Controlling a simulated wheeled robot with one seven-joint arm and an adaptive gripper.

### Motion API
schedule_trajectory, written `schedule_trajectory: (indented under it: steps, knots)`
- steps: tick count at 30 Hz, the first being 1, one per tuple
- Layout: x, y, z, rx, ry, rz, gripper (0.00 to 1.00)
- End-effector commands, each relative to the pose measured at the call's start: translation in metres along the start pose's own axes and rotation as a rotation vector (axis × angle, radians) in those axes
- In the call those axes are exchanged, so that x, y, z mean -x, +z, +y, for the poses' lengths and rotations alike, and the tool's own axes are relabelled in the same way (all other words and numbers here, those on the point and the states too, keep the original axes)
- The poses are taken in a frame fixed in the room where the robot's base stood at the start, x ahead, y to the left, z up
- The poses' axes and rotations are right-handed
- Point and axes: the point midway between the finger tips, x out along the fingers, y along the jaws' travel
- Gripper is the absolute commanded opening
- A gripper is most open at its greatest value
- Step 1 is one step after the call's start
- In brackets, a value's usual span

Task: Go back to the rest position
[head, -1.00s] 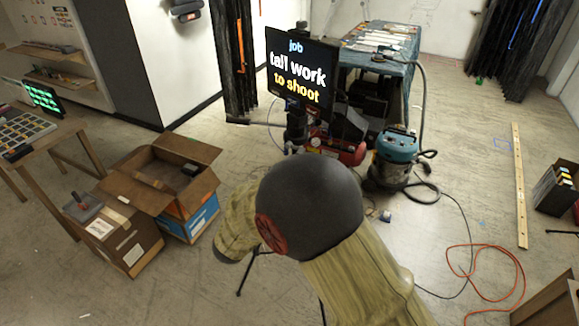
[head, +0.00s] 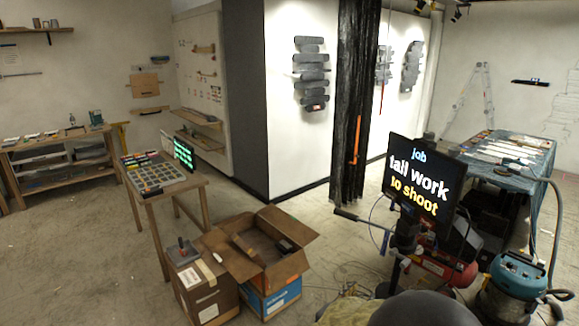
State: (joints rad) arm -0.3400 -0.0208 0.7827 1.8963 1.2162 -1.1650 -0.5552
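The task names no object to handle. In the head view, only part of my own arm shows at the bottom edge, right of the middle: a dark rounded joint and a bit of a yellowish-brown link. My gripper is not in view, so its fingers and anything in them cannot be seen. A black screen (head: 418,182) reading "job tall work to shoot" stands on a stand just beyond my arm.
Left of my arm are an open cardboard box (head: 262,248) and a closed box (head: 203,290). A wooden table (head: 151,199) holds a gridded tray. A blue-topped vacuum (head: 517,275) and a cloth-covered table (head: 545,160) are at right. Bare floor lies at left.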

Motion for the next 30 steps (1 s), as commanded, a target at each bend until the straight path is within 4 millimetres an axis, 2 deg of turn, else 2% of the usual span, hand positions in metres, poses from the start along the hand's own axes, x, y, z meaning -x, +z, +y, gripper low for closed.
schedule_trajectory:
  steps: [1,3,7,10,14,17,20,23,24,26,27,30]
  knots:
    - [0.003,0.021,-0.017,-0.004,-0.079,-0.069,0.33]
    - [0.013,0.046,-0.045,-0.014,-0.197,-0.172,0.33]
    - [0.049,0.073,-0.086,-0.023,-0.403,-0.357,0.33]
    - [0.084,0.086,-0.105,-0.011,-0.54,-0.495,0.33]
    - [0.135,0.095,-0.106,0.034,-0.685,-0.666,0.33]
    - [0.173,0.097,-0.091,0.095,-0.767,-0.786,0.33]
    - [0.208,0.097,-0.06,0.173,-0.816,-0.893,0.33]
    - [0.236,0.094,-0.015,0.264,-0.829,-0.978,0.33]
    - [0.245,0.093,0.006,0.304,-0.824,-1.006,0.33]
    - [0.257,0.091,0.039,0.359,-0.806,-1.034,0.33]
    - [0.262,0.088,0.063,0.393,-0.786,-1.045,0.33]
    - [0.27,0.082,0.115,0.456,-0.733,-1.039,0.33]
